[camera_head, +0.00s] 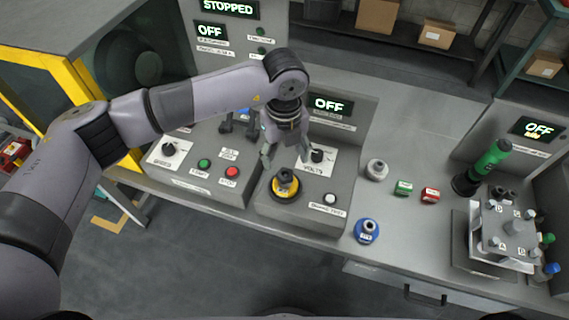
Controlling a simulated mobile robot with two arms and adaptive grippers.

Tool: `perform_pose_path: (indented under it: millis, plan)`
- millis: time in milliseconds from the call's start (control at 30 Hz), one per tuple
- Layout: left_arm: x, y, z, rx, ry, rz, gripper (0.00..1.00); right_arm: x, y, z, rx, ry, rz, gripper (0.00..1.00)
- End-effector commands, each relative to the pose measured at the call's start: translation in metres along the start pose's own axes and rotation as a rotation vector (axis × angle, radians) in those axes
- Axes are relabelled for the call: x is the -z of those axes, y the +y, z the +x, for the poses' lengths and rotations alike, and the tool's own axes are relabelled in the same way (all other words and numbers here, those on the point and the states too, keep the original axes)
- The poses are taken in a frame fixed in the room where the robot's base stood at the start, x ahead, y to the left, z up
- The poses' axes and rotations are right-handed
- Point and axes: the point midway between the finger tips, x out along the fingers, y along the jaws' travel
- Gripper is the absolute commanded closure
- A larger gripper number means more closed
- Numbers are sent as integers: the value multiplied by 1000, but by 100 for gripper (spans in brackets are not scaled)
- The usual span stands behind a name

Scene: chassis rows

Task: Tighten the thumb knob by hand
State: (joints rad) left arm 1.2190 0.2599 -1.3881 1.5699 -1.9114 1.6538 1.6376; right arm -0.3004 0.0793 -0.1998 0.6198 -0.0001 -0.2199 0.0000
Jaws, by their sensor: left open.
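My left gripper (286,158) points down, open and empty, its fingers spread above the middle control box (320,218). Just below the fingers, a dark knob with a metallic top sits on a yellow ring (285,190) on that box; the fingers look apart from it. A black VOLTS knob (317,156) on a white plate is close to the right finger. A black SPEED knob (169,149) is on the left box. I cannot tell which knob is the thumb knob. My right gripper is not in view.
Green (204,163) and red (232,172) buttons are on the left box. A blue round part (367,231), a grey-white one (377,169) and small green and red blocks lie on the bench. A metal fixture (506,226) and a green-topped tool (490,159) stand at right.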

Motion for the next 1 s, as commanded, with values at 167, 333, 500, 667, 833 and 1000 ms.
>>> perform_pose_path:
  millis: [167,333,500,667,833,1000]
  plan:
    - [1,1,32,-3,3,1,40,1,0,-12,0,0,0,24]
    - [1,0,53,-1,2,1,40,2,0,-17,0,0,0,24]
    - [0,0,63,0,0,2,40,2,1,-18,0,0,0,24]
    - [0,0,64,0,-1,2,40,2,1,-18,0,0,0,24]
    - [0,0,64,0,0,2,44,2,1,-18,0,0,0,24]
    - [0,0,64,0,0,2,55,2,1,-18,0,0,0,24]
